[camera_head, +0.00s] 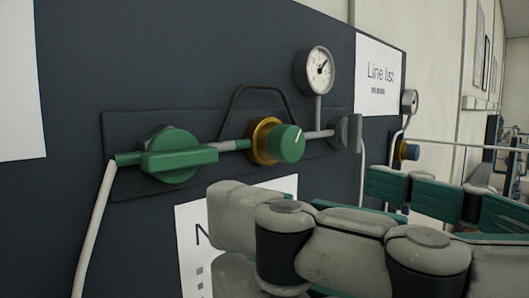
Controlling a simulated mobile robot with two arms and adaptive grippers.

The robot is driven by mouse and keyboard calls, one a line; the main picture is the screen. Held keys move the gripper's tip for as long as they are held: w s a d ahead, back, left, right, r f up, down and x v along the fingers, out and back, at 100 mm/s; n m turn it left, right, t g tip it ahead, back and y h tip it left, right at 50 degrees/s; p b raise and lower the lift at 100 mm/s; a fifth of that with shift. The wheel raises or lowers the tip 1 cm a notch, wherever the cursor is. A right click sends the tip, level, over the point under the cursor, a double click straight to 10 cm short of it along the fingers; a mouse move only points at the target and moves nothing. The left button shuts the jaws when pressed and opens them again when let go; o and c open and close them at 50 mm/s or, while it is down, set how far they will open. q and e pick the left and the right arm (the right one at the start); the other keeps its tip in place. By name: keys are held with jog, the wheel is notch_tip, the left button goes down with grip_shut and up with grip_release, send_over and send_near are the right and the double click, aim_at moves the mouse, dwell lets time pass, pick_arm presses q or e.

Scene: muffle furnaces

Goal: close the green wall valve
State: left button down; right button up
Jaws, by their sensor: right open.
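The green wall valve (172,155) is mounted on a dark panel at the left. It has a round green body and a bar handle that lies roughly level, along the line of the pipe. My right gripper (305,205) reaches in from the lower right, with its fingers spread and nothing seen between them. Its nearer fingertip is below and to the right of the valve handle, apart from it in the picture. How far it stands from the wall is hard to tell. My left gripper is not in view.
A green knob with a brass collar (277,142) sits right of the valve, with a dark bent bar (262,88) above. A round gauge (316,69) stands higher up. A pale hose (93,225) drops from the pipe's left end. A second gauge (409,101) is farther right.

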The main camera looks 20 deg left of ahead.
aim_at(187, 160)
jog(key=p+x, duration=0.2)
jog(key=x, duration=1.4)
jog(key=shift+a, duration=0.2)
jog(key=c, duration=1.2)
